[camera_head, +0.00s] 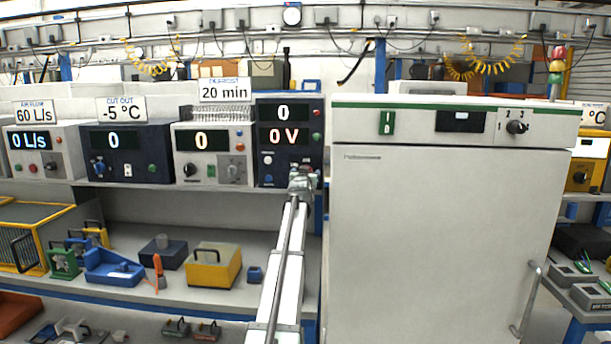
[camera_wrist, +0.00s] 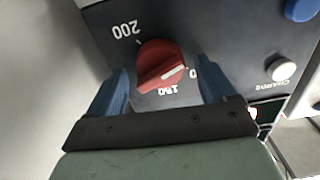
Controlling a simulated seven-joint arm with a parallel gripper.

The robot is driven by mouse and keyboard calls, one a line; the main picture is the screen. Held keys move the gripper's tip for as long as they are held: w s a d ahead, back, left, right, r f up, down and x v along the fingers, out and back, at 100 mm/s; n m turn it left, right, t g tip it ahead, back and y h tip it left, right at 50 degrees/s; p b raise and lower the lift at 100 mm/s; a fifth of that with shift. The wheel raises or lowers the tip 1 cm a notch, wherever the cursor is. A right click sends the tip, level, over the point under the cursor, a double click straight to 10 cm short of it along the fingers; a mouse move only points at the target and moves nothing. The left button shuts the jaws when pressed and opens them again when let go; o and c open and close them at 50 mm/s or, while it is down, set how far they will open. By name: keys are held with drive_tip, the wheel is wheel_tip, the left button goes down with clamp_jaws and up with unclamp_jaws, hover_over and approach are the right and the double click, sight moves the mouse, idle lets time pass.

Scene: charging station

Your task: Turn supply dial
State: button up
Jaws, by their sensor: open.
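The supply dial (camera_wrist: 158,60) is a round red knob with a white pointer line on a dark panel, in the wrist view. Its pointer is aimed right, toward the 0 mark. My gripper (camera_wrist: 163,80) is open, with one blue finger on each side of the dial; I cannot tell if they touch it. In the head view, my gripper (camera_head: 302,182) is at the lower right of the dark supply unit (camera_head: 285,168), whose displays read 0 and 0 V. The dial is hidden there behind my gripper.
A white push button (camera_wrist: 281,69) labelled CHARGE and a blue button (camera_wrist: 301,9) are on the same panel. A large white cabinet (camera_head: 440,220) stands close on the right. Other instrument boxes (camera_head: 213,175) line the shelf to the left.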

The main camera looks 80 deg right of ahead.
drive_tip(key=c, duration=1)
drive_tip(key=shift+n, duration=0.4)
drive_tip(key=n, duration=1)
drive_tip(key=shift+w, duration=0.1)
idle(0.3)
